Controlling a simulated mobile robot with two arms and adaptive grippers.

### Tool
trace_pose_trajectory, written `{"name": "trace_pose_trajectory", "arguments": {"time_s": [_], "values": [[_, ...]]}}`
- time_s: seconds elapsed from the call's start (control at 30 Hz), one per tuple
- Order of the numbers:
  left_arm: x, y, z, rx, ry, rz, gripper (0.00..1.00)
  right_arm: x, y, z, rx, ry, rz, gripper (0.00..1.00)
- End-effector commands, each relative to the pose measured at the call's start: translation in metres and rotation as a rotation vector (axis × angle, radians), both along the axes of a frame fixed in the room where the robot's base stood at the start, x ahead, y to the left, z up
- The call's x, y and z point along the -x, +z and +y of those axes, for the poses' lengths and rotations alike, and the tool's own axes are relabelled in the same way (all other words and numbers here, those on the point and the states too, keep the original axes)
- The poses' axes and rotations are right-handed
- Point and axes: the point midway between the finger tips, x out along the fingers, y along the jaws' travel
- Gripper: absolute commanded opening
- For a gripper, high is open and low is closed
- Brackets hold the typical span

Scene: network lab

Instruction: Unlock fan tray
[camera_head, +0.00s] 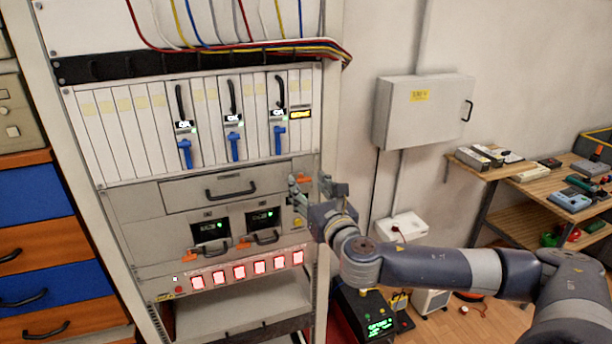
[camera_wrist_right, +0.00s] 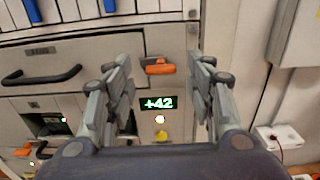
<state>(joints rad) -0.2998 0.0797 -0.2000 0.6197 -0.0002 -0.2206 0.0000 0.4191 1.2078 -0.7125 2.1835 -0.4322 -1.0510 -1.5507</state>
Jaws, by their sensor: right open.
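The fan tray (camera_head: 222,189) is a wide grey drawer with a black handle in the rack, under the row of white line cards. Its front and black handle (camera_wrist_right: 42,75) also show at the left in the right wrist view. An orange latch (camera_wrist_right: 160,66) sits at the tray's right end, lying roughly level; its edge shows in the head view (camera_head: 304,179). My right gripper (camera_head: 318,185) is open in front of that latch. In the right wrist view its fingers (camera_wrist_right: 163,90) stand apart on either side of the latch, not visibly touching it. My left gripper is out of view.
Below the latch is a small display (camera_wrist_right: 159,103) reading +42. Two power units (camera_head: 210,230) with green screens and orange tabs sit under the tray, above a row of lit red-white switches (camera_head: 239,271). A grey wall box (camera_head: 420,110) and a wooden bench (camera_head: 490,172) stand right.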

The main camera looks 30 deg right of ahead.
Motion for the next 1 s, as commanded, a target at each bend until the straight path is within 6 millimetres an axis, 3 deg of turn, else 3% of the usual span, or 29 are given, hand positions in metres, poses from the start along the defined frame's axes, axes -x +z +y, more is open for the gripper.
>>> {"name": "trace_pose_trajectory", "arguments": {"time_s": [0.2, 0.57, 0.77, 1.0], "values": [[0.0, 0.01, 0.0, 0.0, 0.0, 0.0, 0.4, -0.019, 0.001, -0.005, -0.001, -0.002, -0.001, 0.5], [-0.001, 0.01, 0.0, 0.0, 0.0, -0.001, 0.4, -0.022, 0.0, -0.005, -0.001, 0.0, 0.0, 0.5], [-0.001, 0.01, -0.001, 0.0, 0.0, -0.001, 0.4, -0.022, 0.0, -0.005, -0.001, 0.0, 0.0, 0.06], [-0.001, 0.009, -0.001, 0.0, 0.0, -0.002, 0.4, -0.022, 0.0, -0.005, -0.007, 0.0, -0.002, 0.06]]}}
